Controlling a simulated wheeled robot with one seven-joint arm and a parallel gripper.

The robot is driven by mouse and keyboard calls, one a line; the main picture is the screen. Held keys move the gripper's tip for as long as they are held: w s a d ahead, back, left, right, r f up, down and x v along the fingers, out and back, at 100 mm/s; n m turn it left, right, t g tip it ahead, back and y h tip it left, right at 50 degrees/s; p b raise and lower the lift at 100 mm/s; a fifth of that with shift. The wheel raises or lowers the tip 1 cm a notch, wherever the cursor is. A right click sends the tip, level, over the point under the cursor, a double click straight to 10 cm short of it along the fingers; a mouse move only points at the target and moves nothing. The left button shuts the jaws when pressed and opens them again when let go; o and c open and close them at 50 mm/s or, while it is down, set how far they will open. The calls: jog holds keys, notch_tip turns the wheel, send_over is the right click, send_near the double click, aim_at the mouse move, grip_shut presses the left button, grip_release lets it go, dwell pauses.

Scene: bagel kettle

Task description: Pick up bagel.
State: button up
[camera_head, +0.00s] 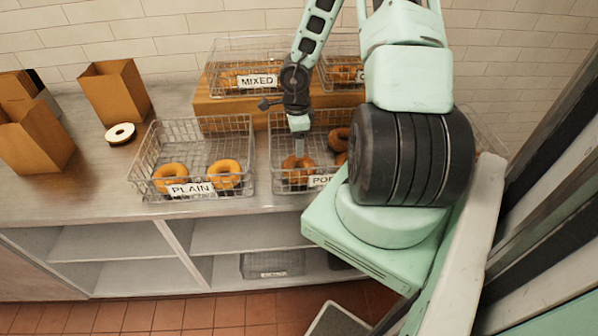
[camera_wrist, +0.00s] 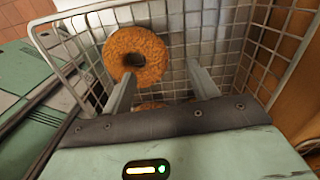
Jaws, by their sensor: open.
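Brown seeded bagels lie in a wire basket (camera_head: 262,150) whose label is partly hidden by my arm. One bagel (camera_head: 290,176) is at the front left, directly below my gripper (camera_head: 299,150); another bagel (camera_head: 338,139) is at the back right. In the wrist view, my gripper (camera_wrist: 160,72) is open, its two fingers apart inside the basket. Part of a second bagel (camera_wrist: 150,105) shows between the fingers, mostly hidden by the gripper body. Contact with the fingers cannot be told.
A PLAIN basket (camera_head: 191,189) with two golden bagels stands to the left. A MIXED basket (camera_head: 258,81) sits on a wooden riser (camera_head: 215,108) behind. Counter (camera_head: 70,185) is clear at front left.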

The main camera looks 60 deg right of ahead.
jog(key=f, duration=0.1)
jog(key=f+b, duration=0.1)
jog(key=f, duration=0.2)
jog(key=shift+s+a+f+b, duration=0.15)
jog(key=shift+s+a+b, duration=0.05)
jog(key=shift+a+b, duration=0.2)
jog(key=shift+d+f, duration=0.1)
jog(key=shift+f, duration=0.45)
jog(key=c, duration=1.1)
